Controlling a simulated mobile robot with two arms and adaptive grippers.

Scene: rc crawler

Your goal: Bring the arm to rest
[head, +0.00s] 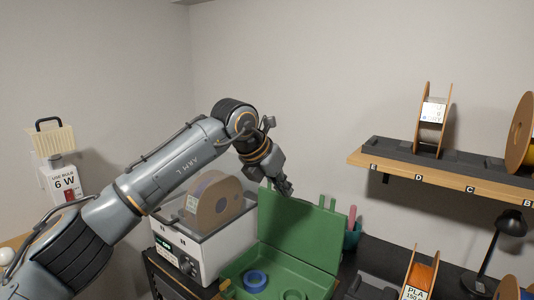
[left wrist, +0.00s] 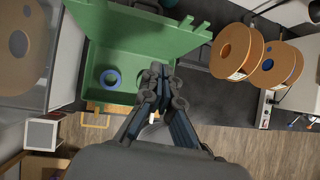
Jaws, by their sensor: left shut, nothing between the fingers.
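My left arm (head: 165,165) comes in from the left in the head view, raised and bent at the elbow. My left gripper (head: 287,190) hangs from it, pointing down in front of the raised lid of a green case (head: 318,225). In the left wrist view the left gripper (left wrist: 158,72) has its fingers together and nothing between them. The open green case (left wrist: 128,90) lies beyond the fingertips there, with a blue ring (left wrist: 110,78) inside. My right gripper shows in neither view.
A printer-like box (head: 185,250) with a spool (head: 212,205) stands left of the case. A wall shelf (head: 455,178) holds spools on the right. Below it are an orange spool (head: 420,272) and a black lamp (head: 490,255). A lidded container (head: 60,180) stands at far left.

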